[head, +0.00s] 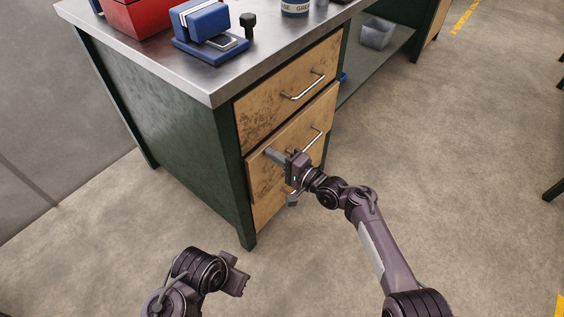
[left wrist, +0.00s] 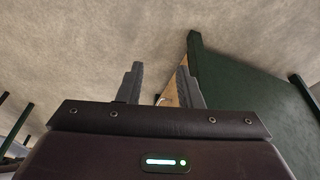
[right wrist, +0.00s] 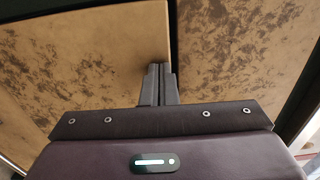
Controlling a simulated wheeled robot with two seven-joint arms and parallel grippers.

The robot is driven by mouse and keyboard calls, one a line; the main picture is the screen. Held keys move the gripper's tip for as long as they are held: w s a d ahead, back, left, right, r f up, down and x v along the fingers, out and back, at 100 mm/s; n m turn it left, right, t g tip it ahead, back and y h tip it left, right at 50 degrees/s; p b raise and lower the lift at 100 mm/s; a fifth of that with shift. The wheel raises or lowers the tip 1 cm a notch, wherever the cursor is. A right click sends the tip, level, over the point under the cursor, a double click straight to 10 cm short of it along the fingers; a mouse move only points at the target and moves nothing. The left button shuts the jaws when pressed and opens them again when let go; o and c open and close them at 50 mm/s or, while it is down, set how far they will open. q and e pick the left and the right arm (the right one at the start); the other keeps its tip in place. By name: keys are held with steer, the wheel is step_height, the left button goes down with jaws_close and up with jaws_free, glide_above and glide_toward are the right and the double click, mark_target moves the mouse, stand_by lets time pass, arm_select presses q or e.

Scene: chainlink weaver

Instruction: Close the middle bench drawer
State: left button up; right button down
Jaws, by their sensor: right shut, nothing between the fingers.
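The middle bench drawer (head: 262,170) has a worn wooden front and a metal bar handle (head: 313,138). Its front seems to stand slightly proud of the green bench frame; the exact gap is hard to tell. My right gripper (head: 270,153) is shut and empty, its fingertips at the upper left part of this drawer front, left of the handle. In the right wrist view its closed fingers (right wrist: 160,70) overlap the edge of a wooden front; contact is unclear. My left gripper (head: 243,275) is low in front of the bench, open and empty, and its spread fingers show in the left wrist view (left wrist: 160,85).
The top drawer (head: 285,85) looks flush, with its own bar handle. The metal benchtop (head: 205,80) holds a red box (head: 138,15), a blue vise (head: 208,30) and a can (head: 295,6). A lower shelf with a clear bin (head: 377,33) is right. Floor (head: 450,170) at right is open.

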arm_select(q)
steer(key=shift+w+d+t, duration=0.25)
steer(key=shift+d+t, duration=0.05)
steer(key=shift+d, duration=0.2)
arm_select(e)
steer(key=shift+x, duration=1.15)
steer(key=shift+r, duration=0.35)
arm_select(q)
steer(key=shift+r, duration=0.1)
